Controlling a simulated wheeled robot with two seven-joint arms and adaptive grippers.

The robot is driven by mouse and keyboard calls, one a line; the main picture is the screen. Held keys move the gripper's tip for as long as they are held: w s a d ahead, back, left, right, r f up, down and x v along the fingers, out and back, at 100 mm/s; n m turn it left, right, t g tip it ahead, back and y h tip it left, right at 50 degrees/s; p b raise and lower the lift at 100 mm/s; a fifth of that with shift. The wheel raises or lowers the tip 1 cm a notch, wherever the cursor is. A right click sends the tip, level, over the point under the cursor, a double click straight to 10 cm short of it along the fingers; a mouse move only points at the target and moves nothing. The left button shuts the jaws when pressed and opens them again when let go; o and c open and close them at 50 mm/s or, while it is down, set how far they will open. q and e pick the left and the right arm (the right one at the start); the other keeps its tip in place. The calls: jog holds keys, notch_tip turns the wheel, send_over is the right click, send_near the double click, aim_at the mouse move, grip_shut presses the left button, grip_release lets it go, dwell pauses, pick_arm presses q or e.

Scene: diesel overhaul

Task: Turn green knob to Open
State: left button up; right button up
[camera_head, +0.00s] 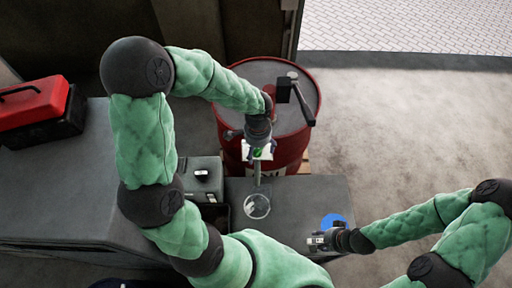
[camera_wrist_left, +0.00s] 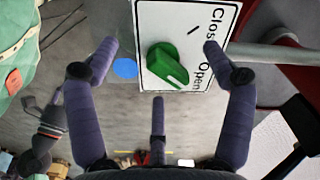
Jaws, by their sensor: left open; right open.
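The green knob (camera_wrist_left: 167,65) sits on a white plate (camera_wrist_left: 150,20) marked "Close" and "Open" in the left wrist view. Its ridge slants from upper left to lower right; I cannot tell which mark it points at. My left gripper (camera_wrist_left: 160,48) is open, its fingers spread on both sides of the knob, with no visible contact. In the head view, my left gripper (camera_head: 258,132) is just above the knob (camera_head: 258,153), partly covering the plate. My right gripper (camera_head: 320,240) is open and empty over the grey table, beside a blue disc (camera_head: 334,220).
A red drum (camera_head: 229,110) with a dark handle (camera_head: 305,105) on top stands behind the plate. A clear container (camera_head: 257,206) stands on the table (camera_head: 300,200) below a pipe. A grey box (camera_head: 202,180) and red toolbox (camera_head: 35,100) are to the left. Floor at right is open.

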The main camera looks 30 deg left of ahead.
pick_arm(q)
notch_tip(320, 180, up, 7)
jog(key=p, duration=0.5)
dwell(0.3)
